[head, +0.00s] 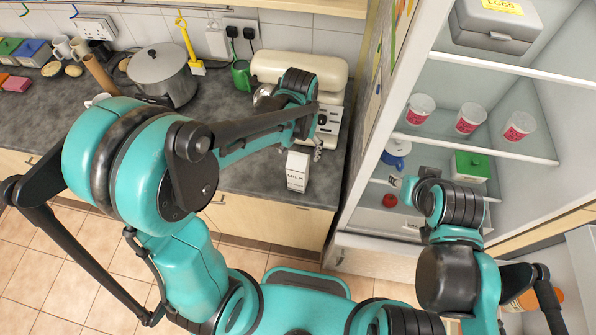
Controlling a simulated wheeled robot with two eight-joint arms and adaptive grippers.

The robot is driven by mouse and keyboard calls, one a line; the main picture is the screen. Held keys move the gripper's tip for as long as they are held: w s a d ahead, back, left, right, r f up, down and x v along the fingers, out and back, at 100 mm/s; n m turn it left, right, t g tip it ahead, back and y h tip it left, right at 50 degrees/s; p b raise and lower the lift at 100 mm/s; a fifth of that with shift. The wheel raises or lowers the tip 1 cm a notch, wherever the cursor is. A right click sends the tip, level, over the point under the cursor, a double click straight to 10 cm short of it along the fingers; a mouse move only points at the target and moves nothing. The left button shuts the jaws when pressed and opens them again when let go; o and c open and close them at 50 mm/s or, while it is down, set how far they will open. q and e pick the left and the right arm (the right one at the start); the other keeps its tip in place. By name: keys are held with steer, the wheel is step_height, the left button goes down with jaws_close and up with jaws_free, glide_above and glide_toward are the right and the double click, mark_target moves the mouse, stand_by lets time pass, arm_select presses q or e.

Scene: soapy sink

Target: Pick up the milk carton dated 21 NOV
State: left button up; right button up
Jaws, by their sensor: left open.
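A white milk carton (297,172) stands upright on the grey counter, near its front edge. It is marked MILK; no date is readable at this size. My left arm reaches over the counter from the left. My left gripper (316,146) is open, just above and beside the carton's top at its right, with no grip on it. The arm partly hides the gripper, and I cannot tell whether a finger touches the carton.
The open fridge (405,148) at right holds several cups, a green-lidded box (470,166) and a grey EGGS box (495,25).

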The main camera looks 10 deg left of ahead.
mark_target(298, 162)
arm_select(q)
step_height(298, 162, down, 6)
steer(key=shift+s+a+r+b, duration=0.1)
steer(key=shift+s+b, duration=0.05)
steer(key=shift+b, duration=0.2)
jaws_close()
